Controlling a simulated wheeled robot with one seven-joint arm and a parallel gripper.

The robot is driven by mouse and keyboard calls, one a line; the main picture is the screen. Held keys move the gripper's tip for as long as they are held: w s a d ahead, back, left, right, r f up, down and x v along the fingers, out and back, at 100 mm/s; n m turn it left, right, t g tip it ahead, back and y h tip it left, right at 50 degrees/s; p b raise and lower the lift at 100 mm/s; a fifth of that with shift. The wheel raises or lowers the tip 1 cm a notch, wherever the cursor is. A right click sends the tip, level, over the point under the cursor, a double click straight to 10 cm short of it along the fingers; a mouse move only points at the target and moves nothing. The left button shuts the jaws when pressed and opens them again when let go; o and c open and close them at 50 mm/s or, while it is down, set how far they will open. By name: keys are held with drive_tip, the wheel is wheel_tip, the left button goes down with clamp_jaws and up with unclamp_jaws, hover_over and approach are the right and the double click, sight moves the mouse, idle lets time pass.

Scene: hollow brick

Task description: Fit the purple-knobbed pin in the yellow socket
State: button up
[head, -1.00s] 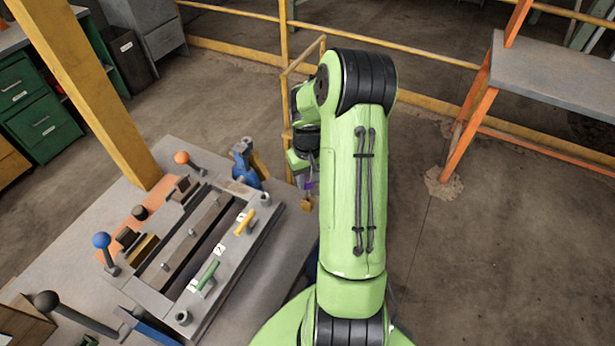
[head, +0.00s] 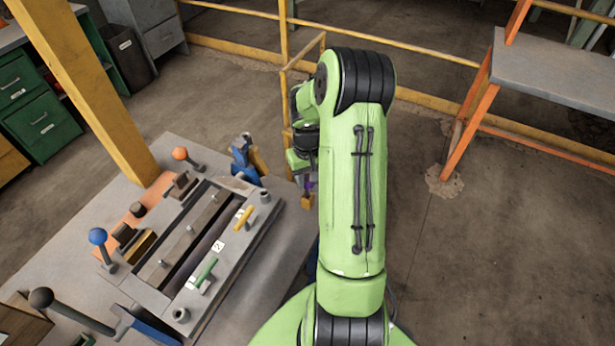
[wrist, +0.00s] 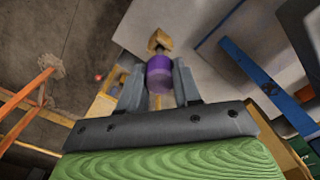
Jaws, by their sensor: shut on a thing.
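My gripper (wrist: 159,84) is shut on the purple knob (wrist: 159,72) of the pin in the wrist view. A yellow-brown block (wrist: 158,40) shows at the pin's far end; I cannot tell whether it belongs to the pin or lies beyond it. In the head view my arm hides most of the gripper. A bit of the purple knob (head: 309,185) shows left of the arm, with the yellow-brown block (head: 307,202) below it, by the table's right edge. I cannot make out the yellow socket for certain.
A blue part (head: 241,158) stands at the back corner. Yellow railing lies behind.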

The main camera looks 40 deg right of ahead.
sight(308, 195)
drive_tip(key=shift+f+b, duration=1.7)
drive_tip(key=shift+f, duration=0.45)
idle(0.4)
drive_tip(key=o, duration=1.1)
drive_tip(key=shift+o, duration=0.2)
drive_tip(key=shift+r, duration=0.1)
wheel_tip(308, 195, up, 16)
drive_tip(key=p, duration=0.2)
drive_tip(key=shift+f, duration=0.2)
